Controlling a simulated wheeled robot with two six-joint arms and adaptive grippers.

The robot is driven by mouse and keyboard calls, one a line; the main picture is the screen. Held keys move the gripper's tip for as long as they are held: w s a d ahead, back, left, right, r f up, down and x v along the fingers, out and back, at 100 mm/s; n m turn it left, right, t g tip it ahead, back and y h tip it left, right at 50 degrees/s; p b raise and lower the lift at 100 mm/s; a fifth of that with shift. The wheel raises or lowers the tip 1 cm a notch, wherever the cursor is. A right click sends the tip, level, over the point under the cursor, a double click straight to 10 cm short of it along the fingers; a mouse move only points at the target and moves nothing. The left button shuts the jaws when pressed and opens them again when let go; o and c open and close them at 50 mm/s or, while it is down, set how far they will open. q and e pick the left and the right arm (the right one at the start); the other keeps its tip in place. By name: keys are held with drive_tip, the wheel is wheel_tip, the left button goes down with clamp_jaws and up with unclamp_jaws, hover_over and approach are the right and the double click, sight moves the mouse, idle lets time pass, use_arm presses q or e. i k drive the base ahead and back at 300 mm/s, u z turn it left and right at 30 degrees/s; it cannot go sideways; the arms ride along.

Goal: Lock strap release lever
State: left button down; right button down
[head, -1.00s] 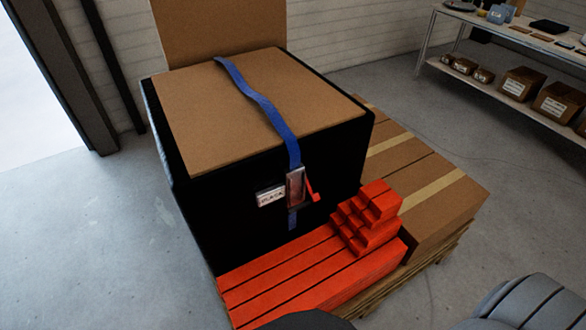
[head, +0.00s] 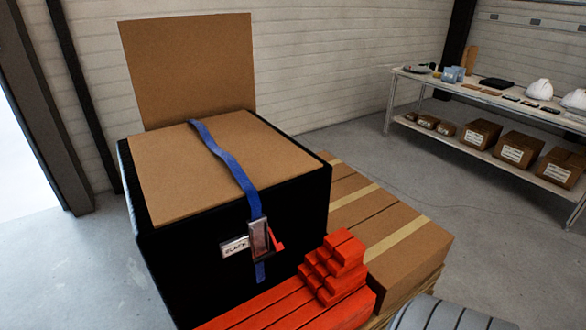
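A blue strap (head: 225,160) runs over the brown top of a large black box (head: 195,260) and down its front. A metal buckle (head: 259,236) sits on the strap at the box's front face. A red lever (head: 274,245) sticks out from the buckle's right side, angled away from it. A white label (head: 235,246) with dark lettering is just left of the buckle. The strap's blue tail (head: 260,271) hangs below the buckle. Neither gripper shows; a grey rounded piece at the bottom right seems to be part of my own body.
Red beams and a stack of red blocks (head: 335,265) lie in front of the box. Brown cartons (head: 395,240) on a pallet stand to its right. A shelf table (head: 480,100) with boxes and white shells is at the back right. Grey floor between is clear.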

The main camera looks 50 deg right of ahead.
sight(280, 247)
drive_tip(key=k, duration=1.15)
drive_tip(key=z, duration=1.6)
drive_tip(key=k, duration=0.65)
drive_tip(key=z, duration=1.2)
drive_tip(key=i, duration=2.15)
drive_tip(key=u, duration=1.2)
drive_tip(key=i, duration=0.9)
drive_tip(key=u, duration=0.85)
